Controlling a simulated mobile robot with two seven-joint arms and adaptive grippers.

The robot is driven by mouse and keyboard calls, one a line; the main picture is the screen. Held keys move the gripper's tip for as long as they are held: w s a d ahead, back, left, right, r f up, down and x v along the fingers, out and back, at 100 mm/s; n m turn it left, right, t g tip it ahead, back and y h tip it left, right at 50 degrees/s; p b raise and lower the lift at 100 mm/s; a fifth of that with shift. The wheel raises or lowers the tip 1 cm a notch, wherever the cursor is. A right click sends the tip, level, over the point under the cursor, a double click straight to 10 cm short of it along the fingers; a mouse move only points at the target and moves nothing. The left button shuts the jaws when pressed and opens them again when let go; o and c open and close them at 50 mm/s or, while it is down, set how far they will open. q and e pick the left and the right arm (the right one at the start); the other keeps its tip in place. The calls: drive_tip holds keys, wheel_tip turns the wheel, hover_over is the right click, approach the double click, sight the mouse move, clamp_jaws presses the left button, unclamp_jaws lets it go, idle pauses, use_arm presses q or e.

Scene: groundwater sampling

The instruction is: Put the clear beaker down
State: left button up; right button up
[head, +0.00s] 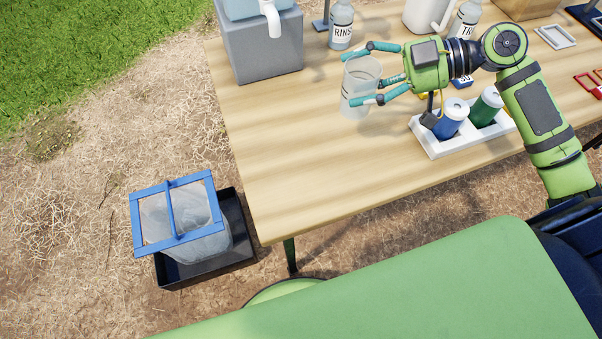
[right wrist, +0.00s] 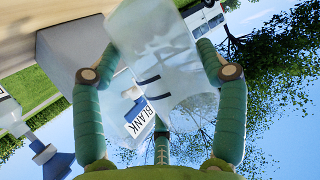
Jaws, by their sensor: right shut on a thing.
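The beaker looks upright and empty. I cannot tell whether its base touches the tabletop. In the right wrist view the clear beaker (right wrist: 160,45) sits between the two outer fingers of my right gripper (right wrist: 157,47), and a third finger shows below. My left gripper is not in view.
A white rack (head: 432,145) with a blue and a green container stands right of the beaker. A rinse bottle (head: 341,27) and grey block (head: 262,50) stand behind. The table's front left is clear. A black tray (head: 240,245) with a blue-framed bag (head: 205,235) lies on the ground.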

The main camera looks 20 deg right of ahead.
drive_tip(key=s+a+f, duration=0.1)
drive_tip(key=a+f, duration=0.2)
drive_tip(key=s+a+f+p, duration=0.1)
drive_tip(key=a+f, duration=0.3)
drive_tip(key=s+a+f+p, duration=0.1)
drive_tip(key=a+f, duration=0.3)
drive_tip(key=shift+a, duration=0.1)
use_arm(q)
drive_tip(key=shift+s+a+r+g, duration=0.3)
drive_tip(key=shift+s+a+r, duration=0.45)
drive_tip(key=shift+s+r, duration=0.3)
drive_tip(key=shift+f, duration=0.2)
use_arm(e)
drive_tip(key=shift+f, duration=0.1)
drive_tip(key=shift+f, duration=0.15)
drive_tip(key=o, duration=1.1)
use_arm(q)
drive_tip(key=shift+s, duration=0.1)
use_arm(e)
drive_tip(key=shift+o, duration=0.2)
